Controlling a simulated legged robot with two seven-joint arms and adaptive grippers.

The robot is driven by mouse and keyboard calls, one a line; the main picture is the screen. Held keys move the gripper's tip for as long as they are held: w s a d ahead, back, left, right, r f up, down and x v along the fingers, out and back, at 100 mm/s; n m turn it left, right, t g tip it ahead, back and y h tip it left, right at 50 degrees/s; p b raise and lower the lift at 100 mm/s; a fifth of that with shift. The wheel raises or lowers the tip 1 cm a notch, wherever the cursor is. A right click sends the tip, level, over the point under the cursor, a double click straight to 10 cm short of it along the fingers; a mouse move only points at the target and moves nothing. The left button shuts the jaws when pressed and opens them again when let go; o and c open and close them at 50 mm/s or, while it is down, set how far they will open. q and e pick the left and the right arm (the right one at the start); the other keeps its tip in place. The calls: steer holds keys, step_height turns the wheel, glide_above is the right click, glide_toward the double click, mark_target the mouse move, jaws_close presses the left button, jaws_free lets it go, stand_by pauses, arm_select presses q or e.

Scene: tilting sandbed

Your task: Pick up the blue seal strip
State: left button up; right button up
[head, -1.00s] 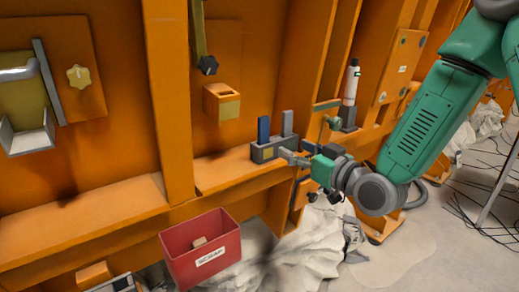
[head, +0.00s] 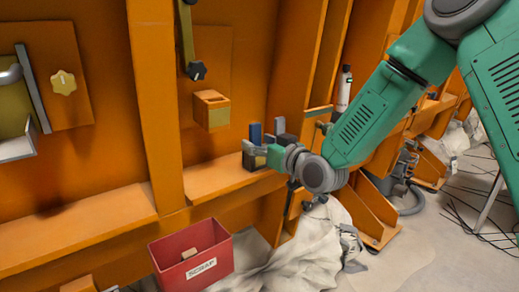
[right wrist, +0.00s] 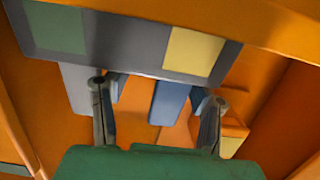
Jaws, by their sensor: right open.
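The blue seal strip (head: 255,132) stands upright in a dark grey holder (head: 249,163) on the orange ledge. A grey strip (head: 279,126) stands to its right. In the right wrist view the blue strip (right wrist: 170,103) shows between the two fingers, nearer the right one, and the grey strip (right wrist: 78,88) is partly behind the left finger. My right gripper (right wrist: 157,90) is open and empty. In the head view my right gripper (head: 259,147) is in front of the holder and hides part of it. Contact with the blue strip cannot be told. My left gripper is not in view.
A red scrap bin (head: 192,262) stands below the ledge, a small block inside. An orange box (head: 211,109) sticks out of the wall above left of the holder. A white bottle (head: 344,88) stands to the right. The ledge left of the holder is clear.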

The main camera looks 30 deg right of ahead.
mark_target(256, 123)
steer(key=shift+a+r, duration=0.15)
steer(key=shift+a, duration=0.3)
steer(key=shift+c, duration=1.3)
steer(key=shift+a+r, duration=0.15)
steer(key=shift+a, duration=0.4)
jaws_close()
steer(key=shift+d, duration=0.4)
steer(key=shift+d+r, duration=0.1)
steer(key=shift+d, duration=0.05)
steer(key=r+p, duration=0.1)
steer(key=r, duration=0.2)
steer(key=r+p, duration=0.1)
steer(key=r, duration=0.5)
steer(key=shift+a+p, duration=0.25)
steer(key=shift+p, duration=0.15)
steer(key=shift+r, duration=0.2)
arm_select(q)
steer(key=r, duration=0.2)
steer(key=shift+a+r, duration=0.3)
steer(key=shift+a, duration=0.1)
arm_select(e)
steer(key=shift+d+r, duration=0.1)
steer(key=shift+d, duration=0.1)
